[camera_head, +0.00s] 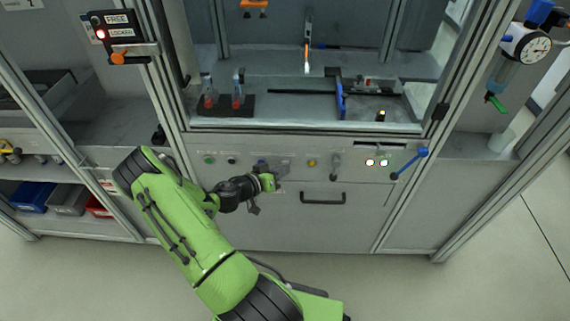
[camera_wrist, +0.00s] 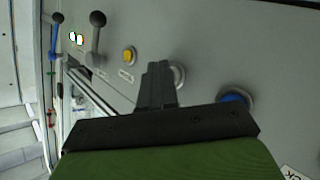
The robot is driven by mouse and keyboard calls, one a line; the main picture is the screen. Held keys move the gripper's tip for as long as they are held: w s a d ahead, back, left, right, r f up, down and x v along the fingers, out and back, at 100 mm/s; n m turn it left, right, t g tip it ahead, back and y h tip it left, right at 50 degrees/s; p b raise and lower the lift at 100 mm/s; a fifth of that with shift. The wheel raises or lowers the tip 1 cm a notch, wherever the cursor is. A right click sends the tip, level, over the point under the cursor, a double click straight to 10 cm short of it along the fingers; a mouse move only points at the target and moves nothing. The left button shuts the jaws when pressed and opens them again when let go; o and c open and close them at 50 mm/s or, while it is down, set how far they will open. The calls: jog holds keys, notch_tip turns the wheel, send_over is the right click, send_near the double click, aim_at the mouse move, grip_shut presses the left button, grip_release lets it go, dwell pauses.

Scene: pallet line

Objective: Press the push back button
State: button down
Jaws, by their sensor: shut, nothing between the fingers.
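The control panel (camera_head: 350,172) under the machine window carries a row of buttons. In the wrist view I see a yellow button (camera_wrist: 129,55), a pale button (camera_wrist: 179,76) partly hidden behind my fingers, and a blue button (camera_wrist: 234,98). A label (camera_wrist: 294,173) at the lower right is cut off and seems to end in "CK". I cannot tell which button is the push back one. My gripper (camera_wrist: 158,75) is shut and empty, with its fingertips close to the pale button; contact cannot be judged. My gripper (camera_head: 281,170) is in front of the panel's middle in the head view.
A dark-knobbed lever (camera_head: 335,161), two lit lamps (camera_head: 377,162) and a blue-handled lever (camera_head: 411,162) are to the right on the panel. A green button (camera_head: 209,160) and a dark button (camera_head: 231,160) are at the left. A drawer handle (camera_head: 323,199) protrudes below.

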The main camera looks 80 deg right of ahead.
jog(key=shift+d, duration=0.25)
jog(key=shift+a, duration=0.1)
dwell(0.3)
jog(key=shift+s+a+b, duration=0.1)
jog(key=shift+a+b, duration=0.3)
jog(key=shift+a, duration=0.45)
jog(key=a+b, duration=0.1)
jog(key=a, duration=0.1)
jog(key=s+a+b, duration=0.1)
jog(key=a, duration=0.1)
jog(key=shift+a, duration=0.35)
dwell(0.4)
